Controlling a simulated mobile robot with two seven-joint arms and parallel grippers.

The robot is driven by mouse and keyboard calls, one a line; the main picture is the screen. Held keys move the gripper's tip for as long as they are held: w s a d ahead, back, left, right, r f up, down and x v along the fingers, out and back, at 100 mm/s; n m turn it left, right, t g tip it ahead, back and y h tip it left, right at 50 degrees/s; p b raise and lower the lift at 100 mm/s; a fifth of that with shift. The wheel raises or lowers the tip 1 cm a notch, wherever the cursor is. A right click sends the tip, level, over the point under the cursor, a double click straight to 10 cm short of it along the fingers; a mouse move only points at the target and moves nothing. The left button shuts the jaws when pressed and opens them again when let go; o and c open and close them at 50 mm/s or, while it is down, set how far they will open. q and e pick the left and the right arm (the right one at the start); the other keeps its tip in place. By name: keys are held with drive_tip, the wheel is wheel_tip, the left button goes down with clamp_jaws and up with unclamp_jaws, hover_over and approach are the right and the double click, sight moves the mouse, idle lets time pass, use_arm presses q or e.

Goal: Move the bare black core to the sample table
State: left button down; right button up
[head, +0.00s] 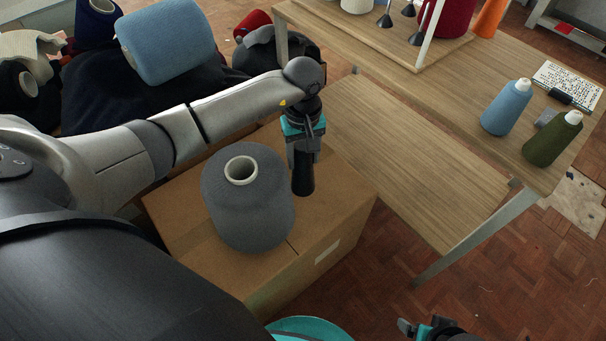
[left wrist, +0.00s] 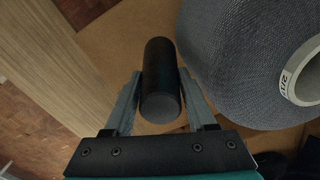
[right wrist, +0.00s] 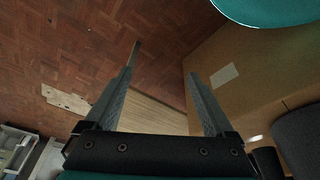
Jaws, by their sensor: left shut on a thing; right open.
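The bare black core (head: 303,180) stands upright on the cardboard box (head: 330,215), just right of a big grey yarn cone. My left gripper (head: 304,150) comes down on it from above and is shut on its upper part. In the left wrist view the black core (left wrist: 160,80) lies between the two fingers (left wrist: 160,100). The sample table (head: 450,85) is the wooden table at the right, with a blue cone (head: 507,107) and a green cone (head: 553,139) on it. My right gripper (head: 422,328) is low at the bottom edge, open and empty in the right wrist view (right wrist: 158,95).
The grey yarn cone (head: 250,205) stands close beside the core on the box. A low wooden shelf (head: 420,150) lies under the table. A pale card (head: 568,84) lies near the blue and green cones. Dark cloth and a large blue cone (head: 168,40) fill the back left.

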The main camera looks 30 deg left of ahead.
use_arm(q)
wheel_tip(320, 180, down, 6)
drive_tip(key=b, duration=0.2)
use_arm(e)
drive_tip(key=shift+t, duration=0.4)
drive_tip(key=shift+w+r, duration=0.15)
drive_tip(key=shift+r, duration=0.75)
drive_tip(key=shift+w+r, duration=0.2)
drive_tip(key=shift+r, duration=0.7)
drive_tip(key=shift+w+r, duration=0.15)
drive_tip(key=shift+r, duration=0.75)
use_arm(q)
drive_tip(key=shift+f, duration=0.2)
drive_tip(key=c, duration=0.5)
unclamp_jaws()
use_arm(e)
drive_tip(key=shift+r, duration=0.25)
use_arm(q)
drive_tip(key=shift+r, duration=0.15)
